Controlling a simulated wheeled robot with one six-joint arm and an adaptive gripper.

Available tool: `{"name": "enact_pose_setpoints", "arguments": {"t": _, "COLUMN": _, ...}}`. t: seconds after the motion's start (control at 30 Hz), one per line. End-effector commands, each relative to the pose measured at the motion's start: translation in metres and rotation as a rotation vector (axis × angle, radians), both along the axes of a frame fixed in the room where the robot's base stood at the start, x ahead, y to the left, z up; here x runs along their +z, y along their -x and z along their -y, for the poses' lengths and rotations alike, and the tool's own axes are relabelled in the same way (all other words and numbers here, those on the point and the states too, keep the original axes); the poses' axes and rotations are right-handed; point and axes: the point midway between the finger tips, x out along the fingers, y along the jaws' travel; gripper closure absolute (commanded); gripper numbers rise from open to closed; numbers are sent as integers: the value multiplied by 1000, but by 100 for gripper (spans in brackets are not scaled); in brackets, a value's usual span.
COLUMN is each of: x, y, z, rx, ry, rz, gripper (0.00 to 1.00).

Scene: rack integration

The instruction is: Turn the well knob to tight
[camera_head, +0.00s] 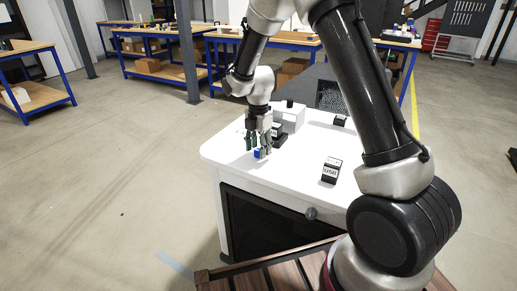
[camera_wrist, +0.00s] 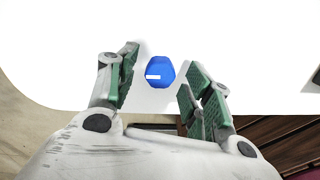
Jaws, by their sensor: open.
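The blue knob (camera_head: 257,154) is near the left front part of the white bench top. It also shows in the wrist view (camera_wrist: 159,72) as a rounded blue shape with a short white bar mark, left of its middle. My gripper (camera_head: 259,146) points down over the knob. Its green-padded fingers are open, one on each side of the knob in the wrist view, with white gaps on both sides. I see no finger touching it. The knob is partly hidden by the fingers in the head view.
The white bench (camera_head: 220,160) has a small black label stand (camera_head: 331,170) to the right, its writing too small to read. A white box (camera_head: 290,116) and a small black piece (camera_head: 278,131) stand behind my gripper. The bench top's front left is clear.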

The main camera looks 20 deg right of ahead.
Motion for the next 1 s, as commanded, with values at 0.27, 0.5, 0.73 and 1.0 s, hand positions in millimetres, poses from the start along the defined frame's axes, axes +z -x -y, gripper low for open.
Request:
{"name": "enact_pose_setpoints", "arguments": {"t": 0.27, "x": -7, "y": 0, "z": 0, "rx": -1, "ry": -1, "rz": 1, "gripper": 49}}
{"name": "enact_pose_setpoints", "arguments": {"t": 0.5, "x": -7, "y": 0, "z": 0, "rx": -1, "ry": -1, "rz": 1, "gripper": 78}}
{"name": "enact_pose_setpoints", "arguments": {"t": 0.73, "x": -7, "y": 0, "z": 0, "rx": -2, "ry": -1, "rz": 1, "gripper": 95}}
{"name": "enact_pose_setpoints", "arguments": {"t": 1.0, "x": -6, "y": 0, "z": 0, "rx": -59, "ry": -1, "rz": 1, "gripper": 95}}
